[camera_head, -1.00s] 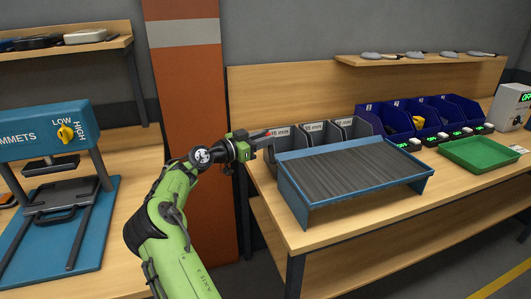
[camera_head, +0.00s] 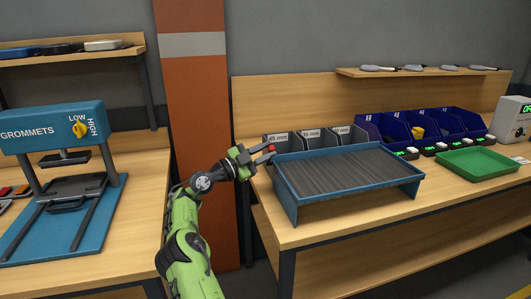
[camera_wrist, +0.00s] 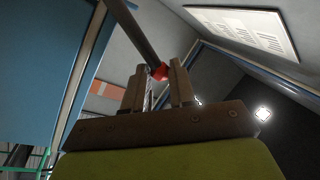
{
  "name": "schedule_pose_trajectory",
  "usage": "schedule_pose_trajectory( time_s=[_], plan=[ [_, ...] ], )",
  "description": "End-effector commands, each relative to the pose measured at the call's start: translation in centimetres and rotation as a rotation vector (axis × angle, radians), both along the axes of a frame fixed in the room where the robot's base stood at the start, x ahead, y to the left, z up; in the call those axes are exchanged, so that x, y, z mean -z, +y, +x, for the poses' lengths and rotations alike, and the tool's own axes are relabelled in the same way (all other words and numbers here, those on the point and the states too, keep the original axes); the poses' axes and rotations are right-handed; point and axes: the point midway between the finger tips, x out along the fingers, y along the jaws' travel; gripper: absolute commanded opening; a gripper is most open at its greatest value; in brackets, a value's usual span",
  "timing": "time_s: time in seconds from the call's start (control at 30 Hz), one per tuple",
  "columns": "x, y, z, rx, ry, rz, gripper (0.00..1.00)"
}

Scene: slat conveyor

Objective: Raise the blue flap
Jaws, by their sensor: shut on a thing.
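My gripper (camera_head: 262,154) is at the back left corner of the slat conveyor (camera_head: 345,173). In the wrist view its two fingers (camera_wrist: 158,75) are shut on the red end (camera_wrist: 159,72) of a dark rod (camera_wrist: 132,30). The red end also shows in the head view (camera_head: 271,148). A broad blue panel (camera_wrist: 38,70) fills the left of the wrist view. The conveyor has a blue frame with a blue side plate (camera_head: 285,195) at its left end. I cannot tell which blue part is the flap, or where the rod joins it.
Grey labelled bins (camera_head: 310,140) stand close behind the conveyor. Blue bins (camera_head: 440,127) and a green tray (camera_head: 478,163) are to the right. A blue grommet press (camera_head: 60,128) stands on the left bench, and an orange pillar (camera_head: 195,90) rises behind my arm.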

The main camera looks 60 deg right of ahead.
Motion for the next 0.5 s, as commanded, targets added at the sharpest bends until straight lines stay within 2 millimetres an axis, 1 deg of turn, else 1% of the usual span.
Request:
schedule_pose_trajectory(
  time_s=[0.03,0.1,0.5],
  plan=[
    [0.55,0.00,0.11,-0.001,0.002,0.010,0.00],
    [0.74,-0.01,0.11,0.000,0.003,0.011,0.00],
    [1.28,-0.06,0.10,0.003,0.005,0.017,0.00]
  ],
)
